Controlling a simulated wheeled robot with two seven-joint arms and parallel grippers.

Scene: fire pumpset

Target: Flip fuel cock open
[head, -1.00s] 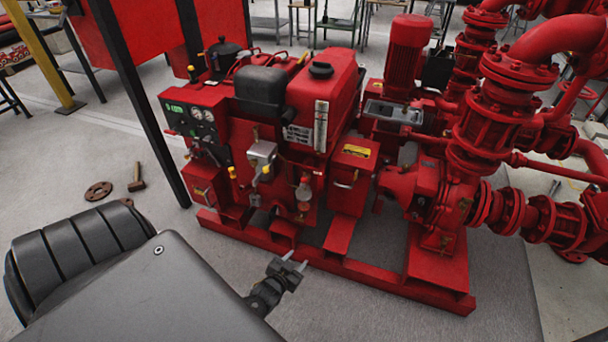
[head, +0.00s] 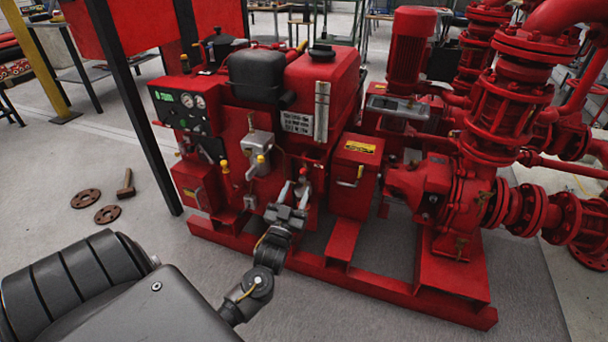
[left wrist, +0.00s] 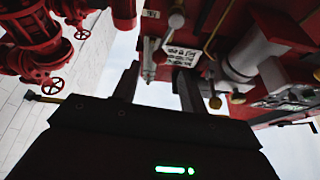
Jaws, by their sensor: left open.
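My left gripper (head: 294,190) reaches up to the front of the red engine set, just left of the red box with the yellow label. Its two fingers are apart, with no object clearly held between them. A small fitting with a bowl (head: 304,172) sits right at the fingertips and is partly covered by them. I cannot tell for sure which part is the fuel cock, or whether the fingers touch it. In the left wrist view the open fingers (left wrist: 158,85) point toward the engine's underside and a small label plate (left wrist: 181,56). My right gripper is not in view.
Yellow-knobbed levers (head: 261,159) stick out left of my gripper. The red box (head: 354,178) with a handle is close on its right. The red base rail (head: 400,292) runs below.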

